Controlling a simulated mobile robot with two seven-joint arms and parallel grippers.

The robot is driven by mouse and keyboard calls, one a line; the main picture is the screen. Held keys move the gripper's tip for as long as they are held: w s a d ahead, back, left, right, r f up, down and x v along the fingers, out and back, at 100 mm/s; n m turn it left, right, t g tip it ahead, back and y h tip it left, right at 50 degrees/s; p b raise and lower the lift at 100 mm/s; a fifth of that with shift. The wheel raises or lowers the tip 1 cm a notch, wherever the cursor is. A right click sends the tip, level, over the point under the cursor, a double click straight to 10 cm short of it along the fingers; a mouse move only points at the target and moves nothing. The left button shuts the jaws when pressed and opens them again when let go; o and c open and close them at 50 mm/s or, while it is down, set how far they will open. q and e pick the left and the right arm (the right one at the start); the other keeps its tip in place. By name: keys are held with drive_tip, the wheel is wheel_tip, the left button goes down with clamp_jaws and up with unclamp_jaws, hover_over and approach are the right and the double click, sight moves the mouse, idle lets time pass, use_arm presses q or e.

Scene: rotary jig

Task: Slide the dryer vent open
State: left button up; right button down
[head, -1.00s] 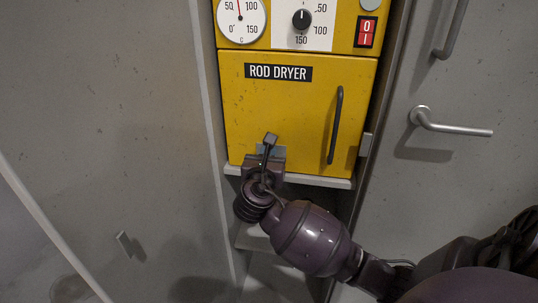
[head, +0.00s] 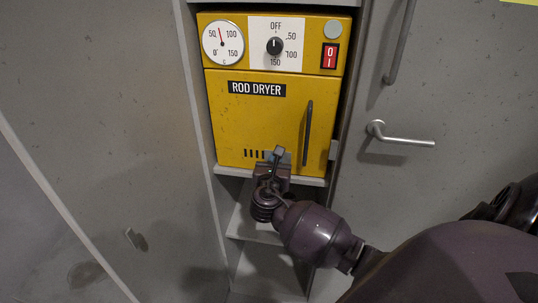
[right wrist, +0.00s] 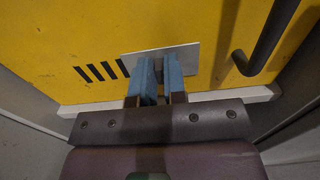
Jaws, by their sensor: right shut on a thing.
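The yellow rod dryer (head: 265,115) stands in a grey cabinet recess. Its vent slots (head: 253,154) show as a row of dark upright slits low on the front, also seen in the right wrist view (right wrist: 95,72). A grey sliding plate (right wrist: 190,58) sits just right of these slits. My right gripper (head: 277,158) is at the plate, and its blue fingers (right wrist: 160,72) are shut on the plate's small grip, which they mostly hide. Whether more slits lie behind the plate cannot be seen. My left gripper is not in view.
The dryer's dark upright handle (head: 308,132) is right of the plate, close to my right gripper. A grey shelf edge (head: 230,171) runs just below the dryer. A grey door with a lever handle (head: 400,138) stands on the right, a grey panel on the left.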

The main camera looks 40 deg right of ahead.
drive_tip(key=shift+s+d+r, duration=0.2)
drive_tip(key=shift+d+r, duration=0.05)
drive_tip(key=shift+d, duration=0.1)
drive_tip(key=c, duration=1.2)
unclamp_jaws()
drive_tip(key=shift+s+f, duration=0.1)
drive_tip(key=shift+s, duration=0.1)
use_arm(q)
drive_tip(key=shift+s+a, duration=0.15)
use_arm(e)
drive_tip(key=shift+o, duration=0.2)
drive_tip(key=shift+f, duration=0.1)
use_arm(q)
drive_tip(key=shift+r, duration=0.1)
use_arm(e)
drive_tip(key=shift+a, duration=0.1)
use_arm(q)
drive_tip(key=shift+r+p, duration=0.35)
use_arm(e)
drive_tip(key=v, duration=1)
drive_tip(key=shift+s+a, duration=0.15)
drive_tip(key=shift+a, duration=0.1)
